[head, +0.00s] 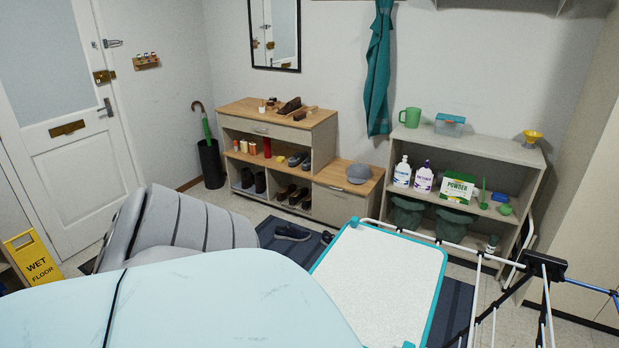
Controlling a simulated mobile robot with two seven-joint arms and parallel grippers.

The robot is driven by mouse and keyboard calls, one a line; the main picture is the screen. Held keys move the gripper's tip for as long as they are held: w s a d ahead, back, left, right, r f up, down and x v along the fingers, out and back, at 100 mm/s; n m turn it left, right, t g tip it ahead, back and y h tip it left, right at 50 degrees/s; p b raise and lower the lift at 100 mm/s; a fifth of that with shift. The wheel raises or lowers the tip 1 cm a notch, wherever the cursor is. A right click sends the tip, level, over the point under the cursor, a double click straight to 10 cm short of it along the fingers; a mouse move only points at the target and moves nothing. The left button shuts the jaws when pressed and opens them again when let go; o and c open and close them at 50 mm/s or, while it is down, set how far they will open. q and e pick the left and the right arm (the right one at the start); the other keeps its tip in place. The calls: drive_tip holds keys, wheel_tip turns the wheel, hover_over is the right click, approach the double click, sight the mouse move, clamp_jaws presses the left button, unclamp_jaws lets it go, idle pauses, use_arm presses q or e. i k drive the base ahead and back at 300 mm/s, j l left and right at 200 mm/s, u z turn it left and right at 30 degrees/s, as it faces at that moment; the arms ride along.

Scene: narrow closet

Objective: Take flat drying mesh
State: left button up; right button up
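The flat drying mesh (380,285) is a white, finely speckled rectangular panel with a teal border. It lies roughly flat at the lower middle right of the head view, beside and seemingly on the white-wired drying rack (480,254). Its lower left part is hidden behind a large pale blue surface in the foreground. Neither of my grippers shows in the head view, so nothing can be seen touching the mesh.
A pale blue rounded surface and a grey ribbed shape fill the lower left. A yellow wet-floor sign (34,262) stands far left. A shoe bench (278,125) and a shelf (470,145) with bottles line the back wall. Shoes (292,232) lie on the dark rug.

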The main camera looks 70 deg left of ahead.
sight(386, 285)
drive_tip(key=l+u, duration=0.1)
drive_tip(key=u, duration=1.55)
drive_tip(key=j+z, duration=0.15)
drive_tip(key=j, duration=1)
